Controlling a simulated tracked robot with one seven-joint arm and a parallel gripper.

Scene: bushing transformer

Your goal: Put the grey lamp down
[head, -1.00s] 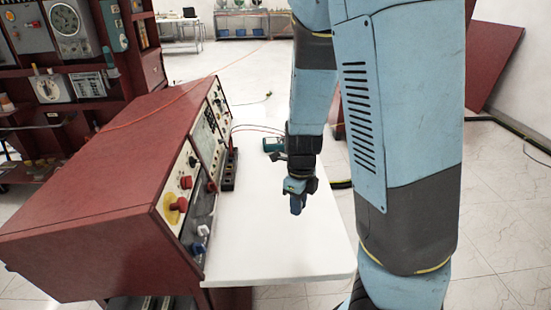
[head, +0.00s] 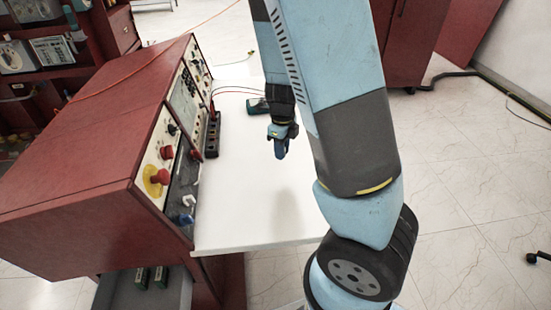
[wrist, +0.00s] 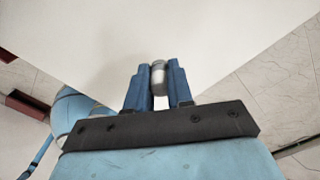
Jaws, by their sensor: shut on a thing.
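My gripper (wrist: 158,82) is shut on the grey lamp (wrist: 158,76), a small rounded grey piece between the two blue fingers in the wrist view. In the head view my gripper (head: 281,148) hangs pointing down over the white tabletop (head: 255,205). The lamp itself is not clear there, hidden by the fingers or too small to tell. The white tabletop also fills the upper middle of the wrist view (wrist: 100,45). A soft shadow lies on the tabletop below the gripper, and the gripper looks apart from the surface.
A red control console (head: 95,150) with knobs and a red button on a yellow base stands along the tabletop's left side.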

